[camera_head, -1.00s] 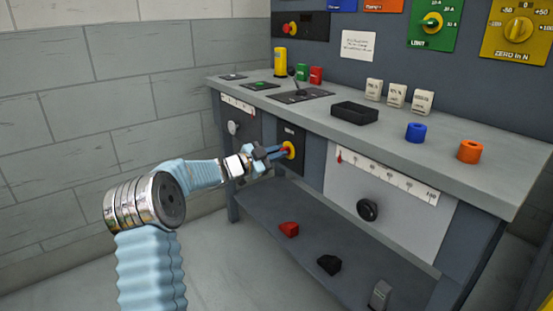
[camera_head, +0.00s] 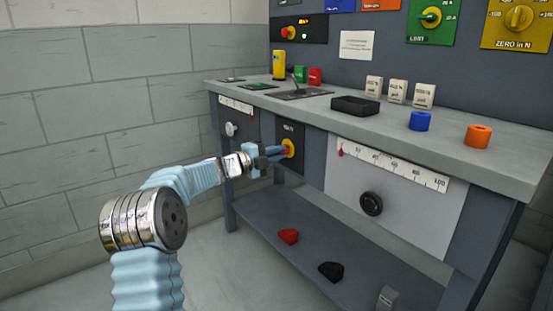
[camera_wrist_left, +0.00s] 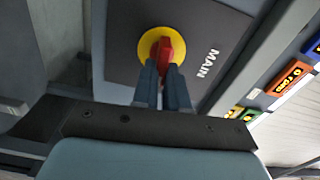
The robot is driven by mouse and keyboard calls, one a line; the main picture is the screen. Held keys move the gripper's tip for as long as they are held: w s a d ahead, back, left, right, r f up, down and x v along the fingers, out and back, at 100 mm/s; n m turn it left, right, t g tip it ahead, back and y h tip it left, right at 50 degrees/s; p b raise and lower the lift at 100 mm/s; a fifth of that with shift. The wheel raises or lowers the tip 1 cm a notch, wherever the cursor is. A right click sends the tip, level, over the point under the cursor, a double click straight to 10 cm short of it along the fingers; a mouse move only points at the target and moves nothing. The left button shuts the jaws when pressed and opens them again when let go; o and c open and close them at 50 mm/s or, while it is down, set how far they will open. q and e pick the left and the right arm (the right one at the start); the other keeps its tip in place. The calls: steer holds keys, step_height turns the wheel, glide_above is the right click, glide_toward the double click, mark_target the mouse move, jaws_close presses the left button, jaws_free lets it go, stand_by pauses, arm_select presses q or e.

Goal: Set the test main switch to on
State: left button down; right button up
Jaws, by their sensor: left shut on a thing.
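The main switch (camera_head: 289,148) is a red handle on a yellow round plate, set in a dark panel on the front of the bench. In the left wrist view the red handle (camera_wrist_left: 165,52) stands on the yellow disc, with the word MAIN to its right. My left gripper (camera_head: 281,152) reaches it from the left in the head view. In the wrist view its two blue fingers (camera_wrist_left: 162,75) are shut on the lower end of the red handle. The fingertips hide part of the handle. My right gripper is not in view.
A black knob (camera_head: 371,203) sits below a scale. A lower shelf (camera_head: 300,235) holds red and black pieces. The floor at left is clear.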

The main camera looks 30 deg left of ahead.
arm_select(q)
steer(key=shift+f+m+b, duration=0.15)
steer(key=shift+m+b, duration=0.15)
steer(key=shift+m, duration=0.4)
steer(key=c, duration=1.2)
jaws_free()
steer(key=shift+o, duration=0.2)
steer(key=shift+s, duration=0.1)
steer(key=v, duration=1.3)
steer(key=shift+s+a, duration=0.2)
steer(key=shift+s, duration=0.1)
